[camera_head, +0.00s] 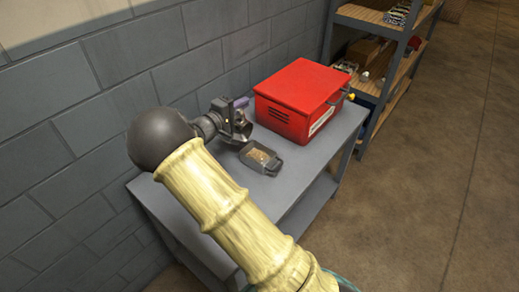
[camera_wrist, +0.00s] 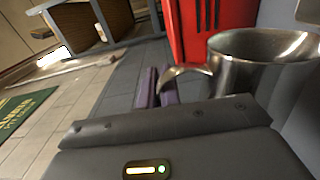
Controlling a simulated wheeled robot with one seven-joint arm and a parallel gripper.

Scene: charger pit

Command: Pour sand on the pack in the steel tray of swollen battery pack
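A steel cup (camera_wrist: 262,72) with a curved handle shows at the right of the wrist view. The pads of my gripper (camera_wrist: 157,88) are closed on its handle. In the head view my gripper (camera_head: 238,106) and the small cup hang above the back of the grey table, just behind and left of the tray. The cup's inside is hidden, and I cannot tell its exact tilt. The small grey steel tray (camera_head: 272,171) rests on the table and has tan, grainy material in it. I cannot make out a separate battery pack there.
A red metal box (camera_head: 305,92) stands on the grey table (camera_head: 312,178), right of the tray. A block wall (camera_head: 60,165) runs close behind. A shelf unit (camera_head: 400,50) with goods stands beyond. The floor at right is clear.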

